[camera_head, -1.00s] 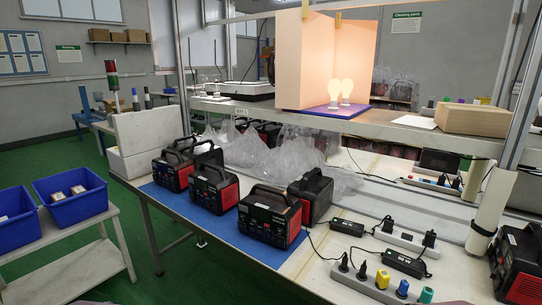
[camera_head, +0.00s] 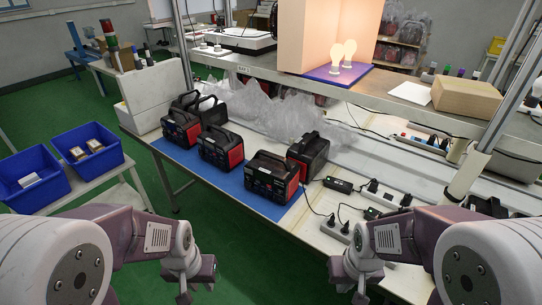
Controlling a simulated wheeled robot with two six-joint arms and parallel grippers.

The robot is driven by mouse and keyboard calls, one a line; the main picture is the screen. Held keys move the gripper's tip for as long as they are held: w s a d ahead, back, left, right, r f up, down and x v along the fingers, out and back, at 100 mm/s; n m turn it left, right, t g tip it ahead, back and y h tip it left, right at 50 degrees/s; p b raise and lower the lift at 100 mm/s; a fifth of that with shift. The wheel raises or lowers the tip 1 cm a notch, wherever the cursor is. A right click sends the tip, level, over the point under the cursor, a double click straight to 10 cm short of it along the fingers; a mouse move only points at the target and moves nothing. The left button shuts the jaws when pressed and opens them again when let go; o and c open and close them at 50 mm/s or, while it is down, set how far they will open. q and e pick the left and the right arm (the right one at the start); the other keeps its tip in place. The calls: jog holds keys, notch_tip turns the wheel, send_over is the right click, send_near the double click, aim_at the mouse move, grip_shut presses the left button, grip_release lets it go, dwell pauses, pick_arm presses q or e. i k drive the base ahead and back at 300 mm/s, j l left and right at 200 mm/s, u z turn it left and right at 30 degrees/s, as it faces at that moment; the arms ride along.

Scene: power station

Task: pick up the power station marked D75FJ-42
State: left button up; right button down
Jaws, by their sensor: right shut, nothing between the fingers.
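Several black-and-red power stations with top handles stand on the workbench. Three are in a front row on a blue mat (camera_head: 248,205): a left one (camera_head: 181,129), a middle one (camera_head: 221,148) and a right one (camera_head: 272,177). Others stand behind them, including one behind the right one (camera_head: 308,153). Their labels are too small to read, so I cannot tell which is D75FJ-42. My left gripper (camera_head: 184,293) is low in front of the bench, apart from everything; its fingers are barely visible. My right gripper (camera_head: 360,292) is shut and empty, low at the bench's front.
Power strips (camera_head: 336,229) and adapters lie on the bench to the right. Clear plastic bags (camera_head: 262,115) lie behind the power stations. A shelf with lit bulbs (camera_head: 344,55) and a cardboard box (camera_head: 466,98) overhangs the back. Blue bins (camera_head: 88,150) stand on a side table at left.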

aim_at(271, 172)
jog(key=i+j+u, duration=0.25)
jog(key=i, duration=0.4)
jog(key=i+j+u, duration=0.2)
jog(key=i, duration=0.4)
